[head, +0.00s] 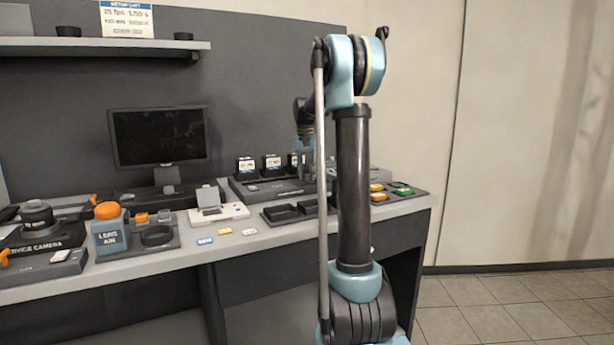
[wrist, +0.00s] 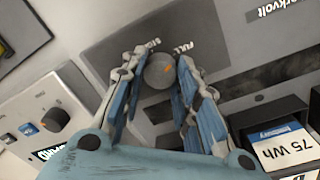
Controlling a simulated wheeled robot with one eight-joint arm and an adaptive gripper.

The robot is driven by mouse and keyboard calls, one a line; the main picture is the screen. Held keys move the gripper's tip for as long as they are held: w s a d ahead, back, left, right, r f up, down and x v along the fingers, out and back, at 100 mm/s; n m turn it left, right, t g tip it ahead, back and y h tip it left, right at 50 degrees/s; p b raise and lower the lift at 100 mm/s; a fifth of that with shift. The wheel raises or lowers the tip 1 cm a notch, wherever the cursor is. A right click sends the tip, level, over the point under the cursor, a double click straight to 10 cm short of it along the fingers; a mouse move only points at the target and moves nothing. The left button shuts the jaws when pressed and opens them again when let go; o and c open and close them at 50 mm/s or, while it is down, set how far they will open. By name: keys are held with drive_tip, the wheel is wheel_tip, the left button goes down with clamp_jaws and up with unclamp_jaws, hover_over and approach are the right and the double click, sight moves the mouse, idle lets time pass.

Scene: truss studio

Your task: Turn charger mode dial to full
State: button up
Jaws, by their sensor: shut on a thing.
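In the head view the charger (head: 262,190) stands at the back of the bench. My arm hides its right part, and the dial cannot be made out there.
Labelled batteries (head: 271,164) stand on the charger; one marked 75 Wh (wrist: 285,145) is close to my right finger in the wrist view. A white device with a black knob (wrist: 55,119) lies at left. A dark tray (head: 288,214) sits in front of the charger.

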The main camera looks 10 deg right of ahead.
drive_tip(key=shift+w, duration=0.1)
idle(0.3)
drive_tip(key=o, duration=1.1)
drive_tip(key=shift+a, duration=0.1)
drive_tip(key=r, duration=1.1)
drive_tip(key=shift+w+a+r, duration=0.15)
drive_tip(key=shift+a+r, duration=0.1)
drive_tip(key=shift+r, duration=0.15)
